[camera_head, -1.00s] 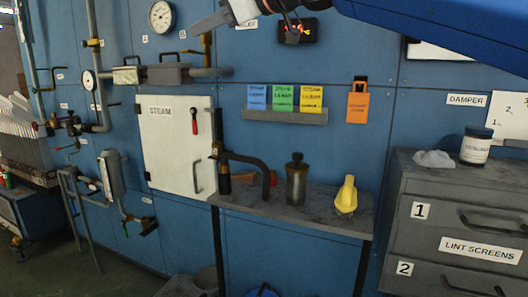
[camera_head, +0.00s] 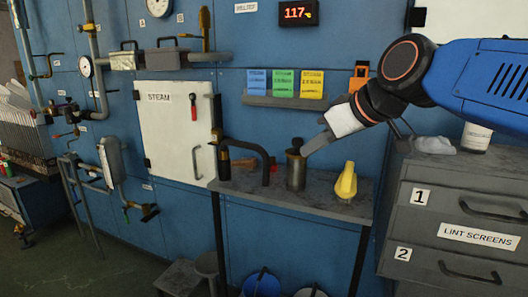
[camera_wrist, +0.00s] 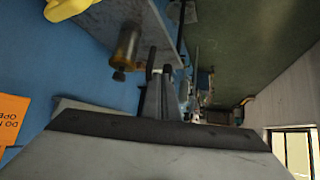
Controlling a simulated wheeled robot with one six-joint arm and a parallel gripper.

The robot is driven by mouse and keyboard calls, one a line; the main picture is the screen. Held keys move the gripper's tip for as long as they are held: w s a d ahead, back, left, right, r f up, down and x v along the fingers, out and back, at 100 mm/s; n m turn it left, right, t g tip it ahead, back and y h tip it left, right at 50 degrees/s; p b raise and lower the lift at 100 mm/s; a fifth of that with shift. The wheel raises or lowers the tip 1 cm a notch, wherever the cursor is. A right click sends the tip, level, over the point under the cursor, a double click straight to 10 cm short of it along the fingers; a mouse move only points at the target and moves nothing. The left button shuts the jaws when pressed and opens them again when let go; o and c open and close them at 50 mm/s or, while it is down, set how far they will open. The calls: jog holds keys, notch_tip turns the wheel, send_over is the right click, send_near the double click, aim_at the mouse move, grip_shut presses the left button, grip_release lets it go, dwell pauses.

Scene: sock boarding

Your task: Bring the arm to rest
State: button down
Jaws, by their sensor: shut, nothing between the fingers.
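My blue arm (camera_head: 478,80) reaches in from the right of the head view and slopes down to the left. My gripper (camera_head: 308,150) is at its end, in front of the wall and above the grey shelf (camera_head: 328,203). Its fingers are shut and empty. In the head view the fingertips overlap the upper part of a dark metal canister (camera_head: 296,174); I cannot tell the gap there. In the wrist view the gripper (camera_wrist: 156,72) points away, with the canister (camera_wrist: 126,45) beside the fingers.
A yellow object (camera_head: 346,182) and a bent black handle (camera_head: 250,150) are on the shelf. A steam cabinet (camera_head: 175,130) is on the left wall. A grey drawer cabinet (camera_head: 455,205) stands right, below the arm. Blue, green and yellow cards (camera_head: 284,83) hang above the shelf.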

jog(key=s+d+f+m+g+h, duration=0.1)
jog(key=s+d+f+m+h, duration=0.1)
jog(key=s+d+f, duration=0.4)
jog(key=s+d+f+m+g+h, duration=0.1)
jog(key=s+d+f, duration=0.5)
jog(key=f, duration=0.7)
jog(key=s+d+f+m+g+h, duration=0.1)
jog(key=s+d+f+m+h, duration=0.1)
jog(key=s+d+f+m, duration=0.3)
notch_tip(320, 180, down, 4)
jog(key=shift+s+d+f+h, duration=0.25)
jog(key=shift+s+d+h, duration=0.2)
jog(key=shift+d, duration=0.2)
